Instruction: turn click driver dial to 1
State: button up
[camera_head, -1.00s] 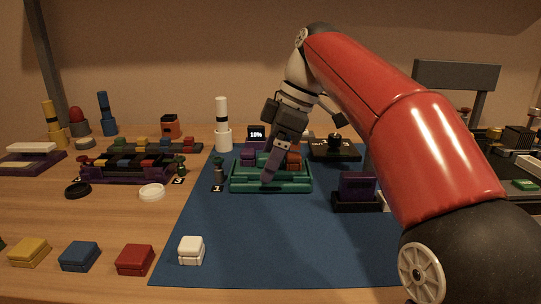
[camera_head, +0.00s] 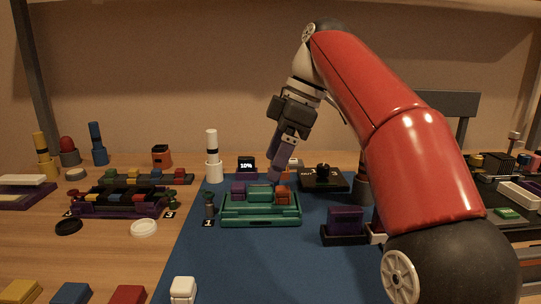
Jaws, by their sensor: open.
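My gripper (camera_head: 277,170) is open and empty, pointing down just behind the green tray (camera_head: 262,219) in the head view. A low black box (camera_head: 325,182) with a dark round knob (camera_head: 323,170) on top stands to the right of my gripper, apart from it. This may be the click driver, but I cannot tell for sure. White lettering shows on its front left, too small to read surely. The knob's setting cannot be read. A small display box (camera_head: 246,165) reading 10% stands left of my gripper. My gripper hides part of what is behind it.
The green tray on the blue mat (camera_head: 250,260) holds purple, green and orange blocks. A purple block in a black holder (camera_head: 344,224) stands to the right. A white cylinder (camera_head: 213,160) stands at left. My red arm covers much of the right side.

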aim_at(323, 170)
jog(key=k, duration=1)
